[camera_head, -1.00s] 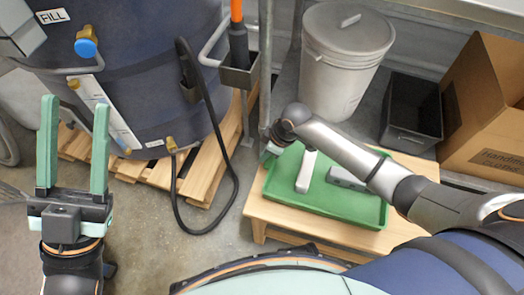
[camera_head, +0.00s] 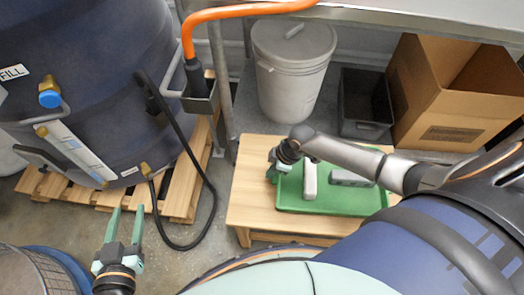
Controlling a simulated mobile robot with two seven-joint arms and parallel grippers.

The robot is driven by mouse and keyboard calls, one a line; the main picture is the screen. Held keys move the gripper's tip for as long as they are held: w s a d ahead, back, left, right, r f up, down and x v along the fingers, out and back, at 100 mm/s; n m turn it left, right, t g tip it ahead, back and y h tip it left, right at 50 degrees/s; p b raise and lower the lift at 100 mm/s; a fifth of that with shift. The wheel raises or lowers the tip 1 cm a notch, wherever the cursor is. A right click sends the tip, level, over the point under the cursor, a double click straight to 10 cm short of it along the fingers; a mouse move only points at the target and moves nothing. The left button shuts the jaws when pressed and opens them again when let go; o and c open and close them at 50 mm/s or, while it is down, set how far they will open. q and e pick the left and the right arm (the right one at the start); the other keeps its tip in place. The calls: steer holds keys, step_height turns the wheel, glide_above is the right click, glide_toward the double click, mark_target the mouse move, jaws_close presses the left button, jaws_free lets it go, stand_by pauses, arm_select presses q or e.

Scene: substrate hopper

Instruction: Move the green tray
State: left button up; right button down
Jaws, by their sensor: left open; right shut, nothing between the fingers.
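The green tray (camera_head: 335,206) lies flat on a low wooden table (camera_head: 250,200), with bare wood to its left. A pale grey bar (camera_head: 309,180) and a darker grey block (camera_head: 349,178) lie in it. My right gripper (camera_head: 272,174) is shut and empty at the tray's left edge, near the far left corner. It looks close against the rim; contact is hard to tell. My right arm crosses over the tray's far right part and hides it. My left gripper (camera_head: 125,222) is open and empty, well left of the table.
A dark blue hopper (camera_head: 100,100) stands on a pallet (camera_head: 180,195) at the left, with a black hose hanging beside it. A grey lidded bin (camera_head: 290,75), a black crate (camera_head: 362,105) and a cardboard box (camera_head: 450,100) stand behind the table. A round meshed container (camera_head: 35,275) is at bottom left.

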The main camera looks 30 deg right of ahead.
mark_target(284, 181)
steer(key=s+d, duration=0.1)
steer(key=s+d+p, duration=0.1)
steer(key=d, duration=0.1)
steer(key=shift+s+d, duration=0.25)
arm_select(q)
steer(key=s+f+n+g, duration=0.1)
steer(key=s+f+g, duration=0.3)
steer(key=f, duration=0.4)
steer(key=shift+s+d+f+g+y, duration=0.15)
steer(key=shift+s+f+g+y, duration=0.2)
steer(key=shift+s, duration=0.55)
steer(key=r+p, duration=0.1)
steer(key=p, duration=0.1)
steer(key=r+p, duration=0.2)
steer(key=p, duration=0.1)
steer(key=shift+d, duration=0.4)
arm_select(e)
steer(key=v, duration=1.2)
steer(key=shift+r, duration=0.2)
arm_select(q)
steer(key=shift+f, duration=0.1)
